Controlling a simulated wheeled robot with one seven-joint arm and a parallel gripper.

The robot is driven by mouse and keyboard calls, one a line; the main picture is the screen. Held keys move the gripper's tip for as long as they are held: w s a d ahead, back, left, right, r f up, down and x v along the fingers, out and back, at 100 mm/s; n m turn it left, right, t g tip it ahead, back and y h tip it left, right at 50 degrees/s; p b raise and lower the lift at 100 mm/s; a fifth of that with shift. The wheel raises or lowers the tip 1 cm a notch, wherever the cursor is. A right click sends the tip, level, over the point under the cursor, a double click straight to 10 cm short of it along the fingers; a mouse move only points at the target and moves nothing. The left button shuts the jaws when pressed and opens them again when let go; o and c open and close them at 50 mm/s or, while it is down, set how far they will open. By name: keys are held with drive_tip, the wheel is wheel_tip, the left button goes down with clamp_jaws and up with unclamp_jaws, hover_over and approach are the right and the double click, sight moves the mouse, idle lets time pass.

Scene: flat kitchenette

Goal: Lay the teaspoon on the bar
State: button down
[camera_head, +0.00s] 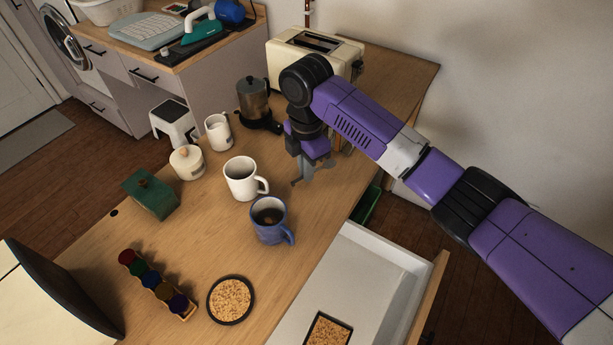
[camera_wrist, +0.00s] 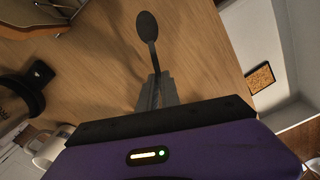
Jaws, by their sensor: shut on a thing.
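My gripper (camera_head: 308,172) is above the right side of the wooden bar (camera_head: 225,225), near the open drawer. In the wrist view my gripper (camera_wrist: 157,88) is shut on the handle of the teaspoon (camera_wrist: 148,30). The dark bowl of the teaspoon points away from the jaws, over bare wood of the bar (camera_wrist: 195,50). Whether the spoon touches the wood is hard to tell. In the head view the spoon is too small to make out clearly at the jaws.
A blue mug (camera_head: 270,222) and a white mug (camera_head: 242,179) stand left of my gripper. A white drawer (camera_head: 372,262) stands open at the bar's right edge. Wood between the blue mug and gripper is clear.

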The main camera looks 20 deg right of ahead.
sight(307, 187)
drive_tip(key=shift+f, duration=1.65)
drive_tip(key=shift+f, duration=0.1)
drive_tip(key=c, duration=1.6)
unclamp_jaws()
drive_tip(key=shift+o, duration=0.2)
wheel_tip(307, 187, up, 12)
drive_tip(key=b, duration=0.1)
